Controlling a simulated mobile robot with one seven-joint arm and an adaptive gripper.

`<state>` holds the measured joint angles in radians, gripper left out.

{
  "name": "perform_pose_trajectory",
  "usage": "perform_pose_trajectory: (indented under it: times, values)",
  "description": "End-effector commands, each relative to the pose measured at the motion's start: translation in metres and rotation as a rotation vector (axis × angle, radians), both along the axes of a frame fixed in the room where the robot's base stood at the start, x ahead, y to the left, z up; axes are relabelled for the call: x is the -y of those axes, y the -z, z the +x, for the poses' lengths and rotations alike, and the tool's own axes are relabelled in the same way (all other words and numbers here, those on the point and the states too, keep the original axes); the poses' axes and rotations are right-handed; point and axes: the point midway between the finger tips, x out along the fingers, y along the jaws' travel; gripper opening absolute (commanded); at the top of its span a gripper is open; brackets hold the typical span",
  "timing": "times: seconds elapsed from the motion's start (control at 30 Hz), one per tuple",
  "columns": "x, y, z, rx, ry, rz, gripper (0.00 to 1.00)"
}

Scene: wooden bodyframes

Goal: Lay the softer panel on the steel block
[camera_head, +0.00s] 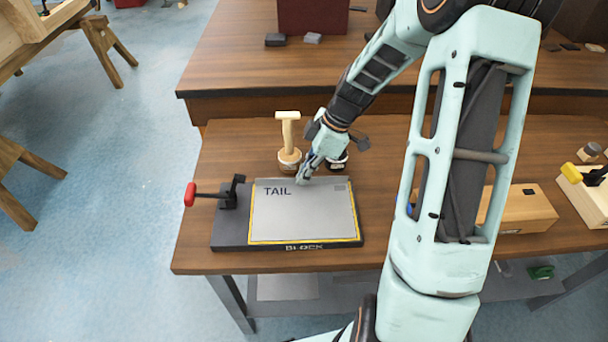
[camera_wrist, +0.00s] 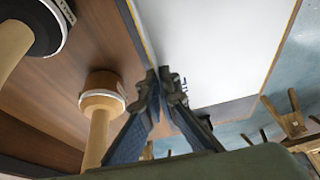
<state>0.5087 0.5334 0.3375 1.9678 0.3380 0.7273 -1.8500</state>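A grey panel (camera_head: 305,215) marked TAIL lies flat over the dark steel block (camera_head: 230,238), which is labelled BLOCK at its front. A yellow line shows around the panel's edges. In the wrist view the panel (camera_wrist: 215,45) is a pale sheet. My gripper (camera_head: 303,180) is at the panel's far edge, by the TAIL lettering. In the wrist view its fingertips (camera_wrist: 166,78) are together, over the panel's edge area. No panel edge shows clearly between them, and I cannot tell whether they touch the panel. How soft the panel is does not show.
A clamp with a red handle (camera_head: 190,194) stands at the block's left. A wooden mallet (camera_head: 289,150) stands just behind the block, with a second tool beside it, partly hidden by my gripper. A wooden block (camera_head: 525,210) and a yellow-handled clamp (camera_head: 571,173) are at right.

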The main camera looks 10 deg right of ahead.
Motion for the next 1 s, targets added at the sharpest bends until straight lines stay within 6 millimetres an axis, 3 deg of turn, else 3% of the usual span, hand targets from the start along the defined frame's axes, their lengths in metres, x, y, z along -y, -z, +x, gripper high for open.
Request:
perform_pose_trajectory:
  times: [0.23, 0.43, 0.63, 0.83, 1.0]
  values:
    - [0.0, -0.0008, 0.0003, 0.001, 0.0, 0.0, 0.0]
    - [0.0001, -0.0006, 0.0002, 0.001, 0.0, 0.0, 0.24]
    - [0.0002, -0.0004, 0.0002, 0.001, 0.0, 0.0, 0.25]
    - [0.0003, 0.0001, -0.0001, 0.0, 0.0, -0.001, 0.45]
    - [0.0002, 0.0, 0.0001, 0.0, 0.0, 0.0, 0.45]
